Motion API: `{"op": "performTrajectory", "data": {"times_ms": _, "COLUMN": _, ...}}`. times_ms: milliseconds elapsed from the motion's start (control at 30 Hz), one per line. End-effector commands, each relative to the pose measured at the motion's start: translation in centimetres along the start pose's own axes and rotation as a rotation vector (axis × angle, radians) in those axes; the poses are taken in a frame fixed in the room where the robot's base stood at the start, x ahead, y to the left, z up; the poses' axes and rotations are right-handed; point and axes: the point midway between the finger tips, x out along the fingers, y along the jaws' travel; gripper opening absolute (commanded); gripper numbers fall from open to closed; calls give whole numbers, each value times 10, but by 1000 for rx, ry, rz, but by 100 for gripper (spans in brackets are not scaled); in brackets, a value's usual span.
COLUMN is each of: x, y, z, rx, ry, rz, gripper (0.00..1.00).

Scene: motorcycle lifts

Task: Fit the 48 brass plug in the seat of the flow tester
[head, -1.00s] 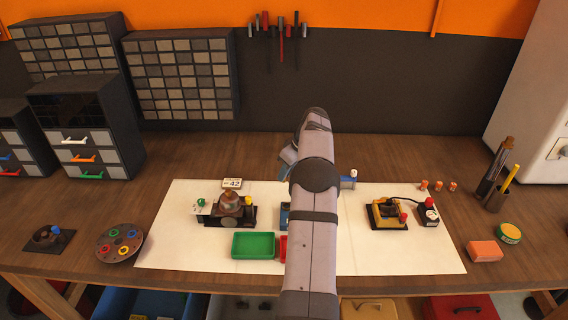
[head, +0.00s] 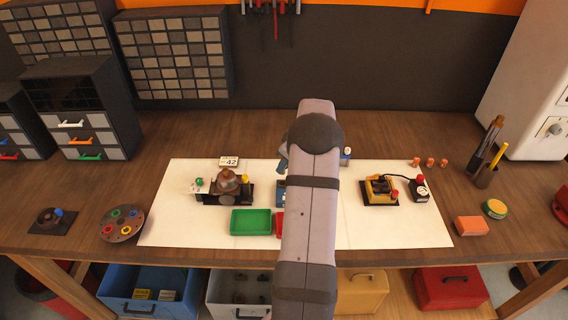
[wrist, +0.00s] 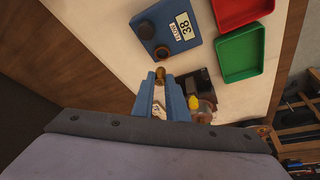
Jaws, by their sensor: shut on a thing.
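My gripper (wrist: 161,77) shows in the wrist view with its blue fingers shut on a small brass plug (wrist: 160,73). No number on the plug is readable. The plug appears apart from that ring. I cannot tell for certain which unit is the flow tester.
A green tray (head: 251,222) and a red tray (head: 279,224) lie at the mat's front. A yellow device (head: 380,189) stands on the right of the white mat (head: 175,225). A 42 card (head: 229,162) is behind the domed device. A round holder (head: 121,224) is left of the mat.

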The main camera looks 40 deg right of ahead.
Motion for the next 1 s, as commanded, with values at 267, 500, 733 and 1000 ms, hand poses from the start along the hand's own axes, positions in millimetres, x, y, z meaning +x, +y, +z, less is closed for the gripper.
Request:
{"op": "performTrajectory", "data": {"times_ms": 267, "x": 16, "y": 0, "z": 6, "rx": 0, "ry": -1, "rz": -1, "gripper": 0}}
{"op": "performTrajectory", "data": {"times_ms": 500, "x": 32, "y": 0, "z": 13, "rx": 0, "ry": 0, "rz": 0, "gripper": 0}}
{"op": "performTrajectory", "data": {"times_ms": 733, "x": 37, "y": 0, "z": 15, "rx": 0, "ry": 0, "rz": 0, "gripper": 0}}
{"op": "performTrajectory", "data": {"times_ms": 1000, "x": 37, "y": 0, "z": 15, "rx": 0, "ry": 0, "rz": 0, "gripper": 0}}
